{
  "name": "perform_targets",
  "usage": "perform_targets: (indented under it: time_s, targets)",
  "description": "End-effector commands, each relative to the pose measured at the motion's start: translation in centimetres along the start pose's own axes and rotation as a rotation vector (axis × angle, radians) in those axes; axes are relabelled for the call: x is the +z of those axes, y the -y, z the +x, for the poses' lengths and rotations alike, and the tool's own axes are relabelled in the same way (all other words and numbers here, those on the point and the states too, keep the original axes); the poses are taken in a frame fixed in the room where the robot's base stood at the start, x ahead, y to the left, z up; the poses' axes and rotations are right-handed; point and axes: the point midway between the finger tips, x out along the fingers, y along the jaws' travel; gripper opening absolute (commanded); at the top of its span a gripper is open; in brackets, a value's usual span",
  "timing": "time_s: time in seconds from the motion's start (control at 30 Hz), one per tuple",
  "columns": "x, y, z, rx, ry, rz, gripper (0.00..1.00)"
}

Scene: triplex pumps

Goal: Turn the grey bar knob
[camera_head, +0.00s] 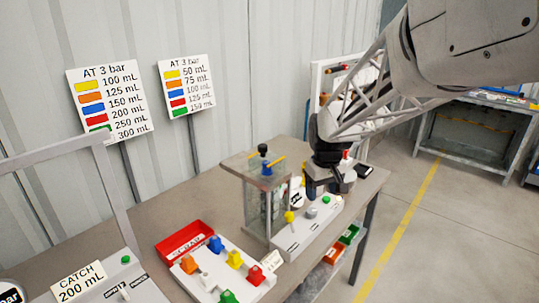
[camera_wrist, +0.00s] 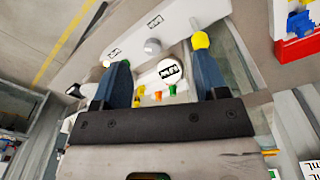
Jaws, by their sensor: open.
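A grey knob (camera_head: 311,213) sits on the sloped face of a light-grey control box (camera_head: 300,238) on the bench, between a yellow knob (camera_head: 289,217) and a green button (camera_head: 326,199). The grey knob also shows in the wrist view (camera_wrist: 152,47), beyond the fingertips and between two printed labels. My gripper (camera_head: 313,190) is over the box, close behind the knob in the head view. In the wrist view its two blue-grey fingers (camera_wrist: 163,72) are spread apart, with nothing held between them. The knob appears clear of both fingers. Its exact bar angle is too small to tell.
A clear-walled pump unit (camera_head: 266,200) stands immediately left of the box. A white board with coloured pieces (camera_head: 225,268) and a red tray (camera_head: 184,241) lie further left. Another box (camera_head: 112,290) carries a pale bar.

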Motion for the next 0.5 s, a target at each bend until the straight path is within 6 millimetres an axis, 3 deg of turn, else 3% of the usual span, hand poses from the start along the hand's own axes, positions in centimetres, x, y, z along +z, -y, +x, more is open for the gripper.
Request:
perform_targets:
  time_s: [0.3, 0.5]
  targets:
    - [-6.6, -2.5, 5.6, -0.019, 0.042, -0.086, 0.67]
    - [-8.7, -3.4, 7.9, -0.025, 0.055, -0.118, 0.67]
